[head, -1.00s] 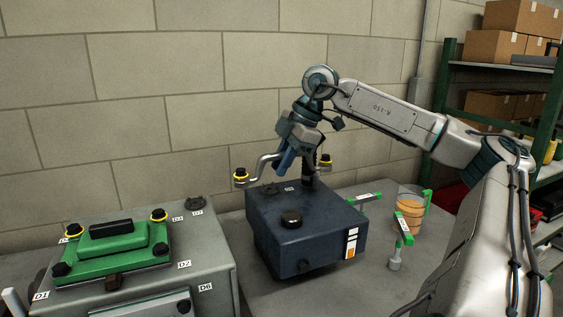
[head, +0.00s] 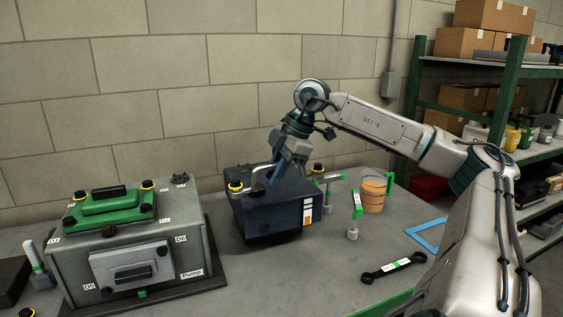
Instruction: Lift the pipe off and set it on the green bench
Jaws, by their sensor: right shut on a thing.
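The pipe (head: 257,178) is a bent grey tube with black and yellow ends. My right gripper (head: 277,182) is shut on its middle and points down. The pipe hangs by the dark blue box's upper edge; I cannot tell whether it touches the box (head: 265,215). Its left end (head: 236,188) shows at the box's left corner and its right end (head: 318,169) behind the gripper. A green edge (head: 384,304) shows along the front of the grey bench top (head: 330,270). My left gripper is out of view.
A grey pump housing (head: 145,240) with a green cover (head: 110,208) stands at the left. Right of the box are green-marked tools (head: 354,215), an orange cup (head: 374,195), a black wrench (head: 393,268) and a blue frame (head: 428,236). Bare bench lies in front of the box.

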